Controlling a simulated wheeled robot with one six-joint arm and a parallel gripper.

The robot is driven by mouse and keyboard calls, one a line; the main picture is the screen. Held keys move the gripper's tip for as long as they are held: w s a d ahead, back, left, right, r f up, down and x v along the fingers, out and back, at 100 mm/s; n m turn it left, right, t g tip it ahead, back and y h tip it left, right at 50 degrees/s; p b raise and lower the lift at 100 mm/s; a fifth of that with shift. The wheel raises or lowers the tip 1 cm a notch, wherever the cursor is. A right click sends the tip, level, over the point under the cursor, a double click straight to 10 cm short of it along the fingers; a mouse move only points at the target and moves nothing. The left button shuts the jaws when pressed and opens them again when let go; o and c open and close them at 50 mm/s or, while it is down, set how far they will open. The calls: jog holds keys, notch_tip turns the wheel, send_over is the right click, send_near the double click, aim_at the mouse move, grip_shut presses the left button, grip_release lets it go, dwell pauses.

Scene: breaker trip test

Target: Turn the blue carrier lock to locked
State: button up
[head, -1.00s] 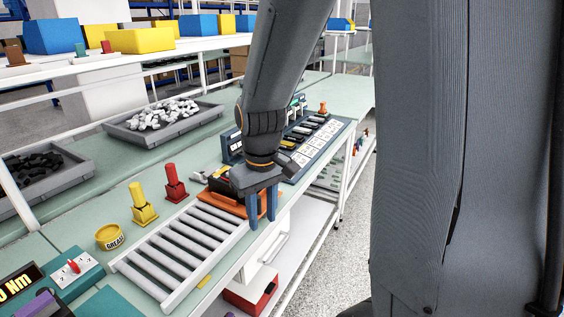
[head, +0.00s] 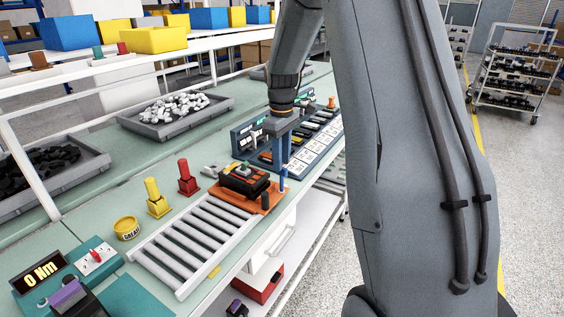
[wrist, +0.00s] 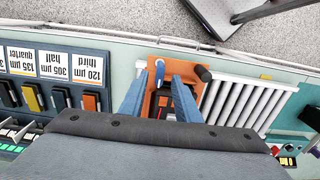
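The blue carrier lock (wrist: 160,70) stands upright at a corner of the orange carrier plate (wrist: 178,45) in the wrist view. In the head view, the blue lock (head: 282,186) shows at the right end of the orange plate (head: 250,201). My gripper (wrist: 158,82) is open, with its two blue fingers apart. In the wrist view the lock appears between the fingertips, with no clear contact. In the head view my gripper (head: 280,165) points down above the lock. A dark breaker with orange parts (head: 243,179) sits on the plate.
A black knob (wrist: 204,73) stands on the plate near the lock. A roller conveyor (head: 200,240) adjoins the plate. A labelled rack of parts (head: 310,143) lies close behind my gripper. Red (head: 188,180) and yellow (head: 155,200) posts stand on the bench.

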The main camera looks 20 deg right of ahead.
aim_at(282, 180)
jog(key=shift+f, duration=1.1)
grip_shut()
